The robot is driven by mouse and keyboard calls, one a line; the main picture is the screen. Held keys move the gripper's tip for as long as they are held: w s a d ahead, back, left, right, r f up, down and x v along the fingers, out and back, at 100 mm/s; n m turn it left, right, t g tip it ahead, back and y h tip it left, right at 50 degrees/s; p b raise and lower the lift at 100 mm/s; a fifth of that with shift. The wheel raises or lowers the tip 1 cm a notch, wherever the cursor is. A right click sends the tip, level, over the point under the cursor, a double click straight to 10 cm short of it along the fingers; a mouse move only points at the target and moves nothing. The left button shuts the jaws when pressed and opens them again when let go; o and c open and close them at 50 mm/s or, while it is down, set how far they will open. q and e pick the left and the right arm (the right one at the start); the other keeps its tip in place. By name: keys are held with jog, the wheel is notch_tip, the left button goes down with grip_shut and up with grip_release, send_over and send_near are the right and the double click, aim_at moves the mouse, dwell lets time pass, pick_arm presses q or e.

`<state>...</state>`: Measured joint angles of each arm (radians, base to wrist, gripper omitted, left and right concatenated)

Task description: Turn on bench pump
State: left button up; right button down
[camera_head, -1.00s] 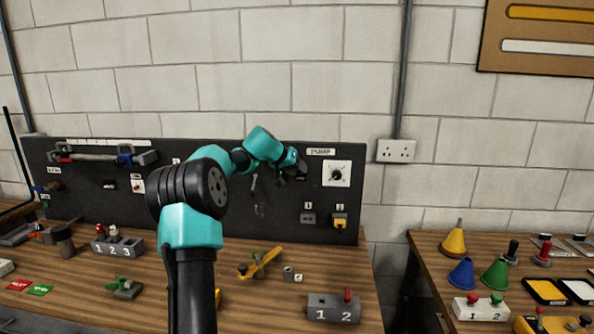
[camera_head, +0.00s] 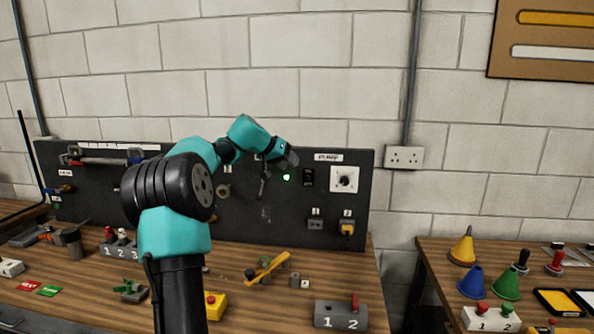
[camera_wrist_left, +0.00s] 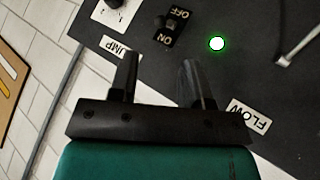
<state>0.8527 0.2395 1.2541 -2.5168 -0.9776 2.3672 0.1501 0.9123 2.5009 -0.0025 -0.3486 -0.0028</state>
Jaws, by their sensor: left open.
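My right gripper is not in view.
A white dial plate (camera_head: 344,180) is right of the switch. A grey block marked 1 and 2 (camera_head: 340,318) stands on the bench below.

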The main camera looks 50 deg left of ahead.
aim_at(306, 177)
pick_arm(q)
jog(key=v, duration=0.8)
jog(key=x, duration=1.5)
jog(key=shift+w+f, duration=0.1)
jog(key=shift+w+d+f+t, duration=0.2)
jog(key=shift+w+f+t, duration=0.1)
jog(key=shift+w+f, duration=0.35)
jog(key=shift+s+f+m+t+y, duration=0.1)
jog(key=shift+f+m+t+y, duration=0.2)
jog(key=shift+t, duration=0.1)
dwell(2.0)
jog(key=shift+s+d+f+m+t+y, duration=0.15)
jog(key=shift+f+m+t+y, duration=0.4)
jog(key=shift+t, duration=0.35)
dwell(0.6)
